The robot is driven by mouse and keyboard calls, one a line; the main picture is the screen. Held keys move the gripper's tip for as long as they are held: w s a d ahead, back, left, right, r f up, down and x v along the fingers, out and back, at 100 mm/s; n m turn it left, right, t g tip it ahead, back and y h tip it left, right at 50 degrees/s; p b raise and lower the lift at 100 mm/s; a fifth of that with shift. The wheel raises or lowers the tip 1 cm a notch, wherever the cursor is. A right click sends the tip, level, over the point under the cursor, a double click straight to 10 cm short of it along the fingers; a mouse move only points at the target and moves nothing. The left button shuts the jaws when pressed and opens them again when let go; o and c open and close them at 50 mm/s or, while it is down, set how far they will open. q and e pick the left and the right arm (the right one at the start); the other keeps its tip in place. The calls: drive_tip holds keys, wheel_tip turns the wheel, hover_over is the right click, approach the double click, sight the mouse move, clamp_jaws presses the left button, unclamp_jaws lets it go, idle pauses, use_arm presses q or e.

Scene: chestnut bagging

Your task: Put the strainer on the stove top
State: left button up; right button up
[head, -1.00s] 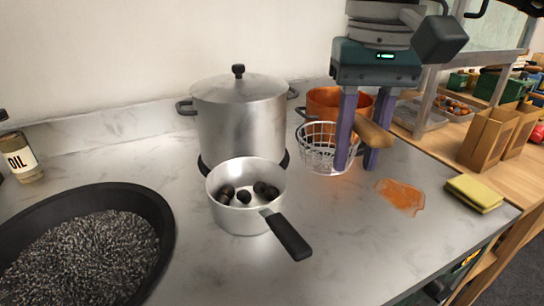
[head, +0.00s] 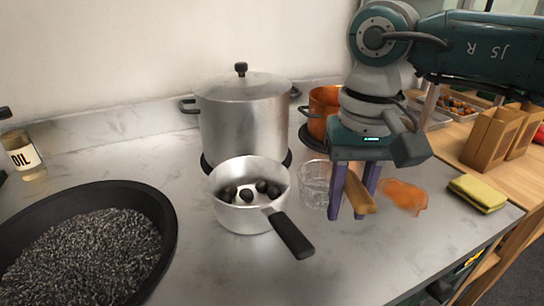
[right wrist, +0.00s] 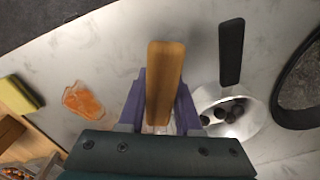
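The strainer is a round wire basket (head: 314,188) with a wooden handle (head: 358,194). My right gripper (head: 348,208) is shut on the handle, one purple finger on each side. In the right wrist view the handle (right wrist: 166,82) lies between the fingers (right wrist: 160,105); the basket is mostly hidden. In the head view the basket is at the pale stove top (head: 330,255), right of the small pan; I cannot tell whether it touches the surface. My left gripper is not in view.
A small pan (head: 250,213) with dark chestnuts stands close left of the basket. A large lidded pot (head: 243,125) and an orange pot (head: 322,105) stand behind. A black pan (head: 165,225) is left.

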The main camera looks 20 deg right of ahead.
drive_tip(key=o, duration=0.4)
drive_tip(key=shift+o, duration=0.2)
drive_tip(key=shift+r, duration=0.1)
wheel_tip(320, 180, up, 12)
drive_tip(key=shift+s+r+b, duration=0.1)
drive_tip(key=shift+b, duration=0.2)
